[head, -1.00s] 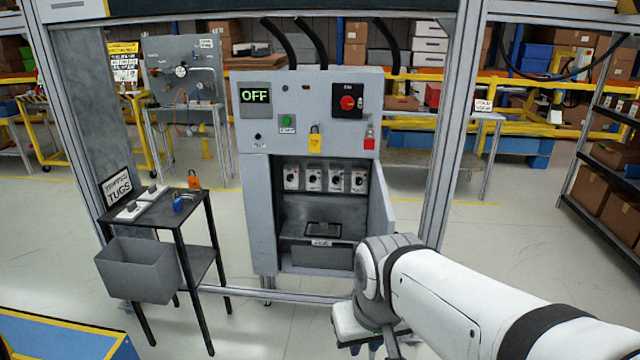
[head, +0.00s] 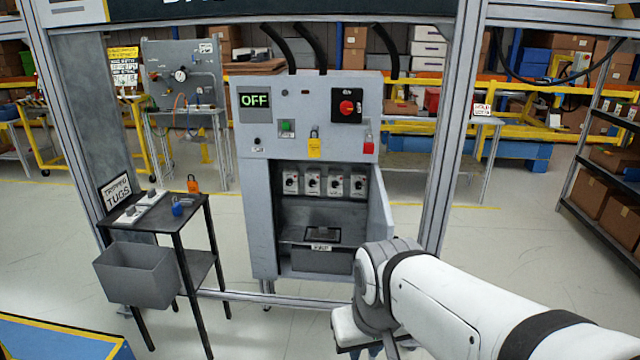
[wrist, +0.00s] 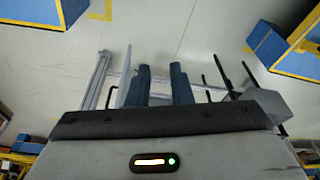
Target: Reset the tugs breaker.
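A grey cabinet (head: 258,215) stands ahead with its door (head: 381,215) open to the right. Inside, several white breakers (head: 312,184) with dark knobs sit in a row; their labels are too small to read. A sign (head: 116,192) on the side table reads "TRIPPED: TUGS". The cabinet display (head: 255,100) reads "OFF". A red rotary switch (head: 347,107) is on a black plate at upper right. My gripper (wrist: 162,72) is open and empty in the wrist view, pointing at the floor. In the head view it is mostly hidden below my wrist, in front of the cabinet.
A dark side table (head: 193,218) at left holds an orange padlock (head: 193,185), a blue item (head: 179,207) and a grey bin (head: 138,272) at its front. Frame posts flank the cabinet, with a low rail (head: 290,300) across its front. Floor is clear between table and cabinet.

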